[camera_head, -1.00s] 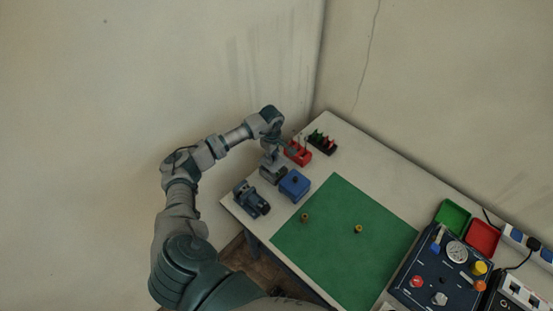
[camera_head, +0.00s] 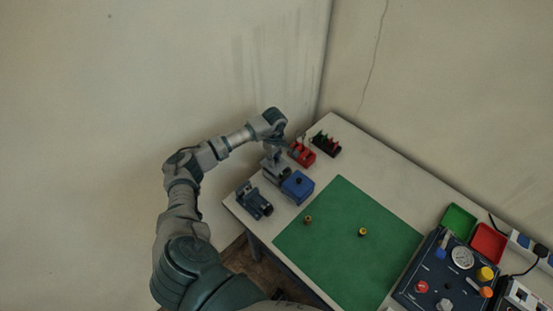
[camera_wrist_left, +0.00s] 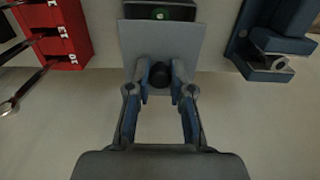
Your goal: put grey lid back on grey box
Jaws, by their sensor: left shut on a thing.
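My left gripper (camera_wrist_left: 160,92) is shut on the black knob (camera_wrist_left: 160,73) of the grey lid (camera_wrist_left: 160,45). The lid is a flat square plate, shown in the left wrist view. The grey box (camera_wrist_left: 128,13) shows just beyond the lid's far edge. It looks open at that edge, with something green inside; the lid hides the rest, and I cannot tell whether they touch. In the head view my left gripper (camera_head: 272,162) is over the far left part of the table, beside the blue box. My right gripper is not in view.
A blue box (camera_head: 298,187) with a dark knob stands close by. A blue-grey clamp-like device (camera_head: 254,200) is nearer, and a red rack (camera_head: 301,153) and black rack (camera_head: 326,144) are farther. A green mat (camera_head: 345,245) holds two small brass-coloured parts. A control panel (camera_head: 440,275) is at right.

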